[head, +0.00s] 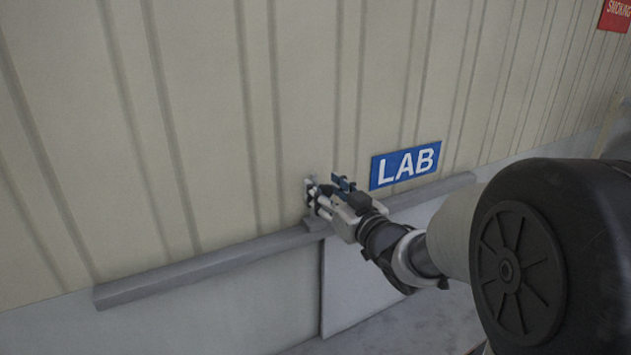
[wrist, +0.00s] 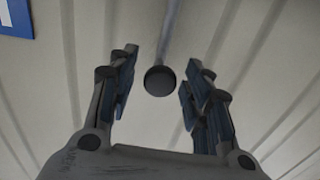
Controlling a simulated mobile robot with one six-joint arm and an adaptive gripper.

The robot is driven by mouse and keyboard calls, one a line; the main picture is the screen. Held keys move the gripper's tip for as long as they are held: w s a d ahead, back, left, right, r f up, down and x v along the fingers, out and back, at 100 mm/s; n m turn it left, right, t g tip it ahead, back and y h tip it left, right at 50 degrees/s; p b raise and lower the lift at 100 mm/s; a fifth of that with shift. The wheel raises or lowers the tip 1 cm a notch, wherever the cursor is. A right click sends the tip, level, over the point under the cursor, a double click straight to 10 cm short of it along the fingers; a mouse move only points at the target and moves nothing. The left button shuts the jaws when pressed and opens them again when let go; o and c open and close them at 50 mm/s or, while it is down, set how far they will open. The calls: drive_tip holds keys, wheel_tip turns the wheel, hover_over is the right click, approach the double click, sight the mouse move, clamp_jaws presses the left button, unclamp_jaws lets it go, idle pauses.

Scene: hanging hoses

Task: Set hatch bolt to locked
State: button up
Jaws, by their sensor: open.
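The hatch bolt shows in the wrist view as a dark round knob (wrist: 160,81) at the end of a thin grey rod that runs up to the top edge. In the head view a small grey fitting (head: 310,181) on the wall beside my fingertips may be part of it; most of it is hidden by my gripper. My gripper (head: 325,190) is open at the wall, just above a grey rail. In the wrist view the fingers (wrist: 162,68) stand on both sides of the knob, with a gap on each side. The bolt's setting cannot be told.
The wall is beige ribbed panelling. A long grey rail (head: 205,274) juts out below my gripper. A blue LAB sign (head: 405,164) is fixed to the right, and a red sign (head: 616,14) at the far top right. The wall left of my gripper is clear.

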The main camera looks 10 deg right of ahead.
drive_tip(key=shift+s, duration=0.1)
drive_tip(key=shift+c, duration=0.5)
clamp_jaws()
drive_tip(key=shift+r, duration=0.1)
